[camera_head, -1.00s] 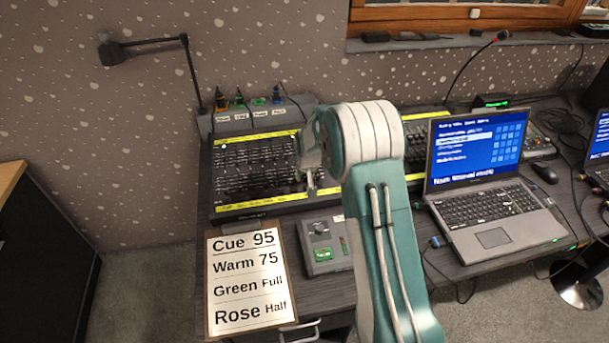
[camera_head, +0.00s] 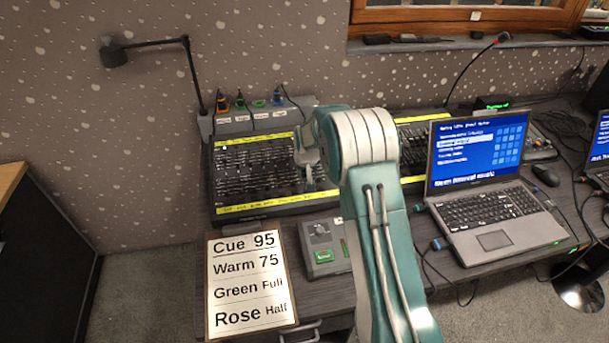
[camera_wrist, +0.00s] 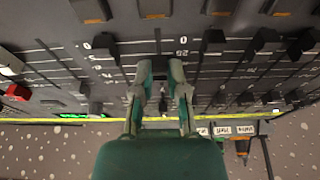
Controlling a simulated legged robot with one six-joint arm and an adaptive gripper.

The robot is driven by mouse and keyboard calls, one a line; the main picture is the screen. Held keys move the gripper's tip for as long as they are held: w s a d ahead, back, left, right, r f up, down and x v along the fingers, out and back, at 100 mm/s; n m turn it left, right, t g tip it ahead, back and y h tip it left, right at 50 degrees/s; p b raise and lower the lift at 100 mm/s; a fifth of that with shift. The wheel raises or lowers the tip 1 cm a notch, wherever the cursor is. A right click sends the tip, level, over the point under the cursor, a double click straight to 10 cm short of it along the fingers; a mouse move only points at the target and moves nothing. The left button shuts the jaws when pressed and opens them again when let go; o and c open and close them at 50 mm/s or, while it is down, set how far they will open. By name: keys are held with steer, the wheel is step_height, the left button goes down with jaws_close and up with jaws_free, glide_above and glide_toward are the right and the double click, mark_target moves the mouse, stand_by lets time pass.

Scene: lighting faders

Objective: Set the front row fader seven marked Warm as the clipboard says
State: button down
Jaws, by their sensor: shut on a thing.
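The clipboard (camera_head: 248,281) lies at the desk's front left in the head view. It reads Cue 95, Warm 75, Green Full and Rose Half. The lighting desk (camera_head: 235,181) stands behind it, with rows of faders and yellow label strips. My gripper (camera_head: 308,172) is over the desk's right part in the head view. In the wrist view my gripper (camera_wrist: 160,68) is shut on a dark fader cap, mostly hidden between the fingertips, in line with a slot. Scale numbers show beside it, upside down. The Warm label is too small to read, so I cannot tell which fader this is.
In the wrist view other fader caps (camera_wrist: 213,40) stand close on both sides. A small grey box (camera_head: 322,247) with a green button sits before the desk. An open laptop (camera_head: 490,195) stands right, and a lamp (camera_head: 150,45) rises behind left.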

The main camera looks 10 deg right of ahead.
steer(key=shift+w, duration=1)
steer(key=c, duration=0.9)
jaws_free()
steer(key=shift+r, duration=0.2)
steer(key=shift+r, duration=1.15)
steer(key=v, duration=1.2)
steer(key=shift+a, duration=0.1)
